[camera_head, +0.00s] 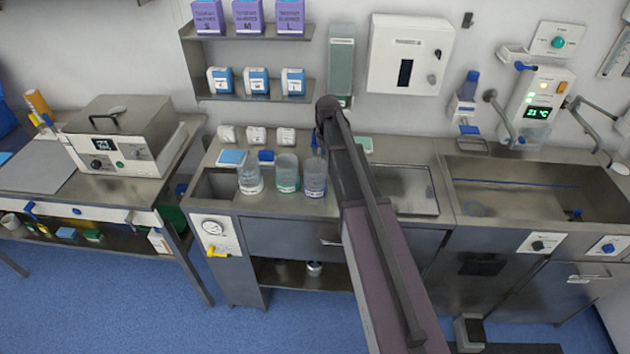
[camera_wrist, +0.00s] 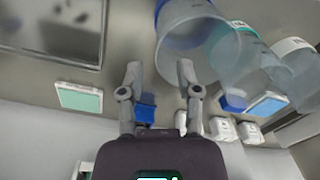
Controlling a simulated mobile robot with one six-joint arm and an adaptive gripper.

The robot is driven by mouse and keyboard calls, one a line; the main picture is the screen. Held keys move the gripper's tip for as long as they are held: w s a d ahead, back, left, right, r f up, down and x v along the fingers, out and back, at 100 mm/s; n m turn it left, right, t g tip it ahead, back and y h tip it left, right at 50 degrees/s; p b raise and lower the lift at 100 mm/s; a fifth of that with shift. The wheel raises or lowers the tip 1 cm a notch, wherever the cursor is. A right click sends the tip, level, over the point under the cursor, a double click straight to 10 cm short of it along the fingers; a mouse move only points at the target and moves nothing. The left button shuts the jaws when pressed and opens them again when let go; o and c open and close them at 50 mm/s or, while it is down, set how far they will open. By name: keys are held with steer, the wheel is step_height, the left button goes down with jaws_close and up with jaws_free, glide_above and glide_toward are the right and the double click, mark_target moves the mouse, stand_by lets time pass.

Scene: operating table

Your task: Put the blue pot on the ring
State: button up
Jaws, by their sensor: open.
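A clear pot with a blue tint (camera_head: 315,177) stands on the steel counter, rightmost of three similar pots. It looks like the blue pot. In the wrist view a large clear pot with a blue end (camera_wrist: 188,30) fills the upper middle, beyond my fingertips. My gripper (camera_wrist: 160,73) is open, fingers apart and holding nothing. A small blue object (camera_wrist: 146,108) shows between the fingers. In the head view my arm covers the gripper. I cannot tell for sure which thing is the ring; a faint round outline (camera_head: 474,209) lies in the sink.
A green-tinted pot (camera_head: 287,174) and a clear pot (camera_head: 250,180) stand left of the blue-tinted one. A recessed tray (camera_head: 405,190) and a sink (camera_head: 530,190) lie to the right. A pale green pad (camera_wrist: 80,98) lies near the wall. A shelf (camera_head: 260,90) overhangs the back.

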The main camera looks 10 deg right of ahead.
mark_target(325, 164)
steer(key=shift+s+f+b, duration=0.1)
steer(key=shift+f+b, duration=2.3)
steer(key=shift+f, duration=0.1)
steer(key=shift+c, duration=0.2)
jaws_close()
